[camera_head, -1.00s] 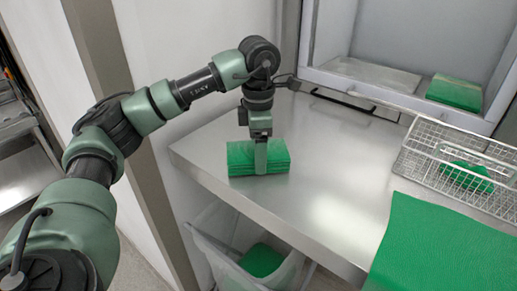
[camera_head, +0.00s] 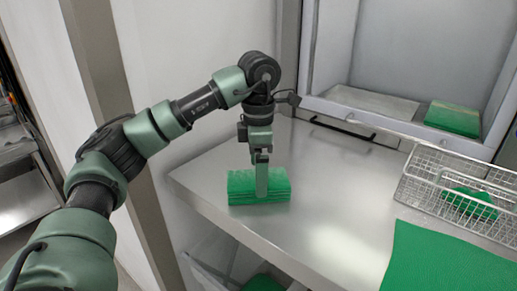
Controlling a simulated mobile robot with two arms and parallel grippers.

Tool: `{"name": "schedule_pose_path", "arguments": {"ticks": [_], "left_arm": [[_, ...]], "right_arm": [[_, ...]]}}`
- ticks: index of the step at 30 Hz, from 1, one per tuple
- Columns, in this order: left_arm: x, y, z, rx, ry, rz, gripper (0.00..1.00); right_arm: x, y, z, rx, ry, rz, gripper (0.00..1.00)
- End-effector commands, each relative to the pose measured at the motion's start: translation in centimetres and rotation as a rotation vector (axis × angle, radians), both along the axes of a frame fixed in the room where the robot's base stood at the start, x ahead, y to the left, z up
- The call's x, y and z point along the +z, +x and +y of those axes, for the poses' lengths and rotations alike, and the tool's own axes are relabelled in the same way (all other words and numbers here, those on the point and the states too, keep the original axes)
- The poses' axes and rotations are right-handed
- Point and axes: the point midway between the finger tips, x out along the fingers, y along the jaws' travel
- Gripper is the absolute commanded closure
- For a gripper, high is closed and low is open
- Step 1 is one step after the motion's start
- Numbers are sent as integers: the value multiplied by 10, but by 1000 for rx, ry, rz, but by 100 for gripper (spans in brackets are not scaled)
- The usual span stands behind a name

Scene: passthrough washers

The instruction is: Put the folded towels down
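A stack of folded green towels (camera_head: 240,190) lies on the left end of the steel table (camera_head: 310,190). My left gripper (camera_head: 262,180) points down over the stack. One finger shows in front of the stack's near side; the other finger is hidden behind it. The stack rests on the table, and the gripper sits a little higher on it than before, so it appears to have let go. My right gripper is out of view.
A wire basket (camera_head: 425,190) with green cloth inside stands at the right. A large green cloth (camera_head: 450,262) lies at the front right. Another green stack (camera_head: 454,118) sits in the wall opening. A bin (camera_head: 215,262) stands below the table. The table's middle is clear.

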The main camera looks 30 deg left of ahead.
Motion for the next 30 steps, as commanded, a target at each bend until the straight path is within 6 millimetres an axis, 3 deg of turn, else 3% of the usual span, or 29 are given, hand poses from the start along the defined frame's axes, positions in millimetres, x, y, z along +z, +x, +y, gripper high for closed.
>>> {"name": "schedule_pose_path", "arguments": {"ticks": [6, 12, 18, 27, 30], "left_arm": [[52, 1, 0, 0, 0, -5, 1], [80, 1, 0, -1, 0, -3, 1], [90, 0, 0, 0, 0, 0, 1], [91, 0, 0, -1, -1, 1, 1], [86, 3, -11, -19, -24, -2, 1]], "right_arm": [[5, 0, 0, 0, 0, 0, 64], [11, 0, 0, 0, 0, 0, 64], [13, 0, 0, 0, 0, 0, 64], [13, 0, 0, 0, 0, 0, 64], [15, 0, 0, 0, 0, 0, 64]]}}
